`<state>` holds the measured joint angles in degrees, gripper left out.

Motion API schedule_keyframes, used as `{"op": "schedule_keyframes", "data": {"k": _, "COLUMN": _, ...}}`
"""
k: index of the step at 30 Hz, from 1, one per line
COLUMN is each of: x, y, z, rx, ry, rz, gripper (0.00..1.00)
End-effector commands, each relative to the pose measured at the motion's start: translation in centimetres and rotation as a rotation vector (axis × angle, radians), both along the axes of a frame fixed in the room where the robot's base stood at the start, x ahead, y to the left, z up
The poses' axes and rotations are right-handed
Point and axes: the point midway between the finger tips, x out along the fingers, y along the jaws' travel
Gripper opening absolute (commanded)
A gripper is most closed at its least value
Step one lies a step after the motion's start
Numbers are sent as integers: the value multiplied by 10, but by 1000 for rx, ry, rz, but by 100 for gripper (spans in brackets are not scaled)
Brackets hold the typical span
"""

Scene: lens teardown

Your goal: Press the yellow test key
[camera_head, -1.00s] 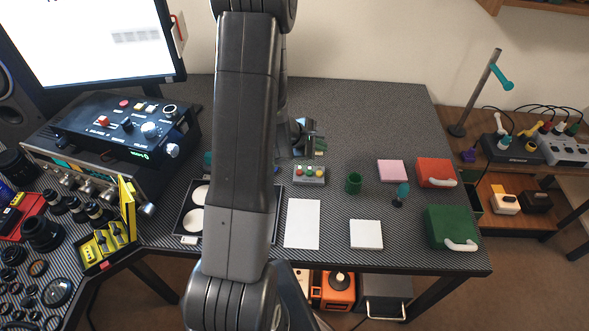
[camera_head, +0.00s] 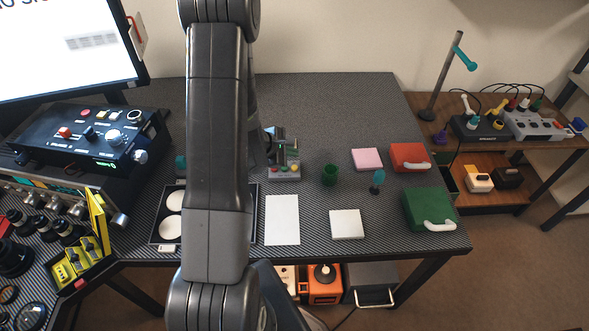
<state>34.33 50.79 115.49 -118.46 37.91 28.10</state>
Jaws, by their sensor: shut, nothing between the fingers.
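A small grey key box (camera_head: 284,176) with several coloured keys stands on the dark desk, right of my arm. Its front row shows small reddish, yellowish and greenish keys; they are too small for me to be sure which is the yellow test key. My gripper (camera_head: 287,160) is at the back of this box, pointing down, with its fingers shut and empty. It covers the rear part of the box. I cannot tell whether the fingertips touch a key.
A green cup (camera_head: 329,175) stands just right of the box, and a white sheet (camera_head: 282,220) lies in front. Farther right are a pink pad (camera_head: 367,159), a teal-topped piece (camera_head: 377,180), a red case (camera_head: 409,157) and a green case (camera_head: 426,209). My arm hides part of a tray (camera_head: 165,229).

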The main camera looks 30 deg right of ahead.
Motion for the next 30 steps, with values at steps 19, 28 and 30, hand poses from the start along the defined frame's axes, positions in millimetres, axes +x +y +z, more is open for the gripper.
{"op": "schedule_keyframes", "data": {"k": 19, "x": 0, "y": 0, "z": -37, "rx": 0, "ry": 0, "rz": 0, "gripper": 0}}
{"op": "schedule_keyframes", "data": {"k": 28, "x": 0, "y": 0, "z": -37, "rx": -1, "ry": -1, "rz": 1, "gripper": 0}}
{"op": "schedule_keyframes", "data": {"k": 30, "x": 0, "y": 0, "z": -37, "rx": -1, "ry": -1, "rz": 1, "gripper": 0}}
